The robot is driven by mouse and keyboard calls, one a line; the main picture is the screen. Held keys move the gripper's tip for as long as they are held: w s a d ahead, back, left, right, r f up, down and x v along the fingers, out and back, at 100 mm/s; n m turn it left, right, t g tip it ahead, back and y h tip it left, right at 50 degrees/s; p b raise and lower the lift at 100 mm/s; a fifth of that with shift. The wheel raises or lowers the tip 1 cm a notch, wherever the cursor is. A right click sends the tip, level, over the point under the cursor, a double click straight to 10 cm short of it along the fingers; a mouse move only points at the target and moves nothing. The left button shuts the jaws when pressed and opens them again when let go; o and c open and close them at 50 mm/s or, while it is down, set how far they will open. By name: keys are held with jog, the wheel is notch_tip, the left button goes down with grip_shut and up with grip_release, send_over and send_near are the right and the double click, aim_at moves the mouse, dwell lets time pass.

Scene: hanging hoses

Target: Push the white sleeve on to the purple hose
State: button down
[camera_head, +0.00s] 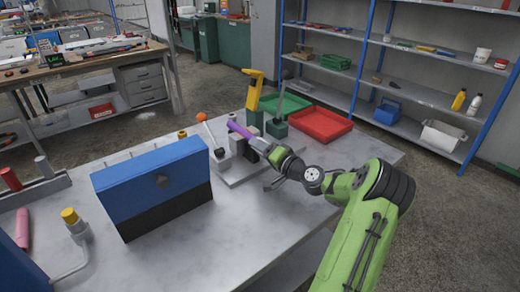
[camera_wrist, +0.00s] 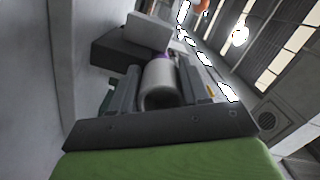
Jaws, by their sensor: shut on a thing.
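The purple hose (camera_head: 239,129) points up and to the left in the head view, just beyond my gripper (camera_head: 267,149). The white sleeve (camera_wrist: 160,82) is a pale, short cylinder between my gripper's two fingers in the wrist view. My gripper is shut on the sleeve. A small purple patch of the hose (camera_wrist: 165,56) shows at the sleeve's far end. The sleeve and the hose look roughly in line. I cannot tell whether the hose end is inside the sleeve, because the fingers and the sleeve hide it.
A grey block fixture (camera_head: 238,145) stands by the hose. A blue and black box (camera_head: 150,185) stands at the left. A red tray (camera_head: 320,124) and a yellow-topped post (camera_head: 254,90) are behind. The table's front middle (camera_head: 240,220) is clear.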

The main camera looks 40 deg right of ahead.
jog(key=shift+s+a+f+b, duration=0.15)
jog(key=shift+s+b, duration=0.1)
jog(key=shift+s, duration=0.7)
jog(key=shift+s+a+r+b, duration=0.1)
jog(key=shift+s+b, duration=0.1)
jog(key=shift+s, duration=0.75)
jog(key=shift+s+f, duration=0.1)
